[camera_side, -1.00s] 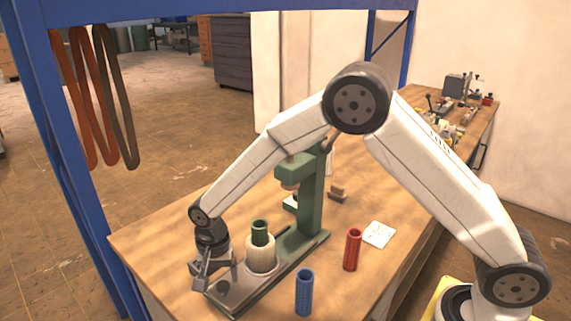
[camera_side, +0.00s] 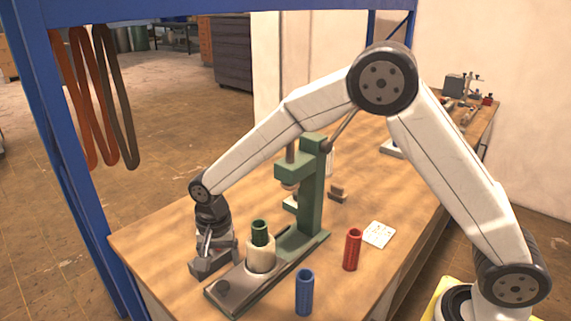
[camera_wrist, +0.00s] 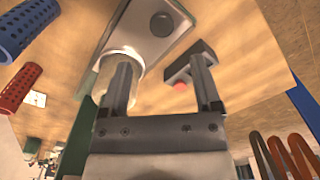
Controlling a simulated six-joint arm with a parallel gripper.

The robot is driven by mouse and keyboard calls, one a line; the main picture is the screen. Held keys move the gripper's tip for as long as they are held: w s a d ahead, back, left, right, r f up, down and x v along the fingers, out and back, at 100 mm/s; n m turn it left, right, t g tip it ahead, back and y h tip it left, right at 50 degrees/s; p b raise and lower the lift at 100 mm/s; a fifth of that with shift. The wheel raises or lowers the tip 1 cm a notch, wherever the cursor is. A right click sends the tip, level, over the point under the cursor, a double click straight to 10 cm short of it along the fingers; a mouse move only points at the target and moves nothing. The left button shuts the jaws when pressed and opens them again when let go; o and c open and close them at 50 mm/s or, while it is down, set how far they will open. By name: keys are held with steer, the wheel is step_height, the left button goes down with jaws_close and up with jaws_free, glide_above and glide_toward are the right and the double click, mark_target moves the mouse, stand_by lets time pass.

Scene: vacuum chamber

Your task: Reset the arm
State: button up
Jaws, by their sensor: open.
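My gripper (camera_side: 212,249) hangs low at the table's left end, beside the metal base plate of a green press. In the wrist view my gripper (camera_wrist: 160,66) has its two fingers spread, with nothing held between them. A dark grey block (camera_side: 212,263) shows right at the fingertips in the side view. The wrist view shows a dark T-shaped piece (camera_wrist: 183,62) with a red spot by the right finger. I cannot tell whether they touch.
The green press (camera_side: 312,190) stands close to the forearm. A white cylinder (camera_side: 261,257) holding a green tube (camera_side: 259,232) is on its base plate (camera_side: 238,288). A blue tube (camera_side: 304,292), red tube (camera_side: 352,249) and white card (camera_side: 379,235) stand or lie to the right.

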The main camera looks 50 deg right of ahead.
steer(key=s+d+r+n+t, duration=0.2)
steer(key=s+d+n, duration=0.6)
steer(key=s+d, duration=0.8)
steer(key=shift+s+r+n, duration=0.3)
steer(key=shift+s+r, duration=0.15)
steer(key=shift+s, duration=0.35)
stand_by(0.4)
